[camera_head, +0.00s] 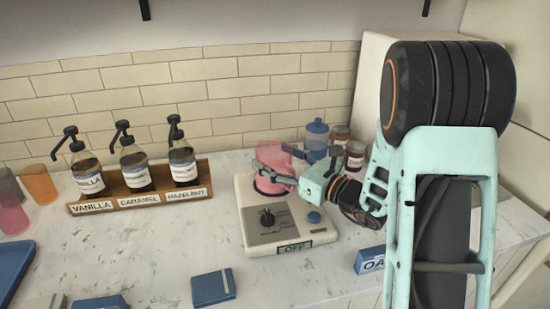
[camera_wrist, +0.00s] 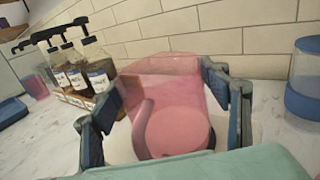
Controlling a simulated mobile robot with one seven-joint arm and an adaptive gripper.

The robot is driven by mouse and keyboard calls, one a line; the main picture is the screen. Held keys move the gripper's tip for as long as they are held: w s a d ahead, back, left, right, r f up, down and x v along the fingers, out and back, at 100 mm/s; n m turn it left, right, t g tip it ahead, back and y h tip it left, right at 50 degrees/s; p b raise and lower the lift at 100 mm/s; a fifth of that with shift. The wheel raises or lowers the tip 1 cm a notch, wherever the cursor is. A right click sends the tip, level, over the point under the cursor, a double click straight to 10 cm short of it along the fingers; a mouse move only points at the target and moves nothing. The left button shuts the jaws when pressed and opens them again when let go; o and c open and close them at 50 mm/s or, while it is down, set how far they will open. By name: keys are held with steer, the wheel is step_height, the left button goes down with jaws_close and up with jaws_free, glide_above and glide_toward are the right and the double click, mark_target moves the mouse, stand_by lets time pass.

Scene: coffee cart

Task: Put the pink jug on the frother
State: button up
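The pink jug (camera_head: 274,158) stands upright over the round plate area of the white frother (camera_head: 246,222). I cannot tell whether its base is fully seated, as my gripper hides part of it. My gripper (camera_head: 278,167) reaches in from the right with one finger on each side of the jug. In the wrist view the jug (camera_wrist: 172,90) fills the space between the fingers (camera_wrist: 160,95), which appear to be closed against its sides. The frother has a black knob, a blue button and a display reading OFF.
A wooden rack (camera_head: 140,198) with vanilla, caramel and hazelnut pump bottles stands left. A blue-lidded container (camera_head: 317,140) and small jars (camera_head: 355,155) stand behind right. A blue box (camera_head: 213,288) lies in front, and a blue carton (camera_head: 370,260) front right. Cups (camera_head: 39,183) are far left.

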steer(key=o, duration=0.3)
steer(key=shift+r, duration=0.1)
steer(key=shift+r, duration=0.2)
steer(key=v, duration=1.2)
steer(key=shift+f, duration=0.1)
